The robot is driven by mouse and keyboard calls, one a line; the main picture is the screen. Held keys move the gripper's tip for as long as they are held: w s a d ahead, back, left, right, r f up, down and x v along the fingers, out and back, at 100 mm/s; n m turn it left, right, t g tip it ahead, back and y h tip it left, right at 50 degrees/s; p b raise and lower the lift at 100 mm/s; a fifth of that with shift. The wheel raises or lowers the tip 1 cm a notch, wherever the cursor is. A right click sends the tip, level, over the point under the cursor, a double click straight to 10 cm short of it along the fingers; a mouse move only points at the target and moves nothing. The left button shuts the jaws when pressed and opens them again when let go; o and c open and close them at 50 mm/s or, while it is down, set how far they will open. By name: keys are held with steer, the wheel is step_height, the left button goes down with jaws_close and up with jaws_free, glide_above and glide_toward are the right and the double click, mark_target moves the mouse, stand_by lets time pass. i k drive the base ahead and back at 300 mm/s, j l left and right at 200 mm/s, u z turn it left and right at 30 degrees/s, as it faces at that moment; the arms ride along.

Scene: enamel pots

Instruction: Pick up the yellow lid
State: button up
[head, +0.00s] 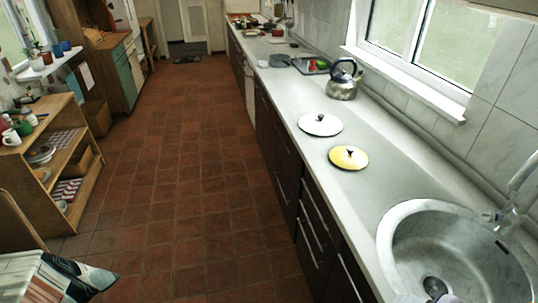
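The yellow lid (349,158) lies flat on the pale counter in the head view, with a small dark knob on top. A white lid (320,124) with a dark knob lies just beyond it, a little to the left, with a narrow gap between them. My gripper does not show in the head view, so its opening and its place relative to the yellow lid cannot be seen.
The round sink (392,250) is set into the counter nearer than the yellow lid. A metal kettle (342,86) stands beyond the white lid. The tiled wall and window bound the counter on the right. Open floor (185,190) lies left of the dark cabinets; a wooden shelf (75,150) stands far left.

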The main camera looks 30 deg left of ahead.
mark_target(345, 157)
steer(key=u, duration=0.55)
steer(key=z, duration=2.2)
steer(key=l+u, duration=0.1)
steer(key=u, duration=2.1)
steer(key=i+j+z, duration=0.4)
steer(key=i+j, duration=0.2)
steer(key=i+j+z, duration=0.2)
steer(key=i+j, duration=0.15)
steer(key=i+j+z, duration=0.45)
steer(key=j, duration=0.4)
steer(key=i+j+z, duration=0.2)
steer(key=j, duration=0.3)
steer(key=i+j+z, duration=0.2)
steer(key=j, duration=0.35)
steer(key=i+j+z, duration=0.2)
steer(key=j, duration=0.35)
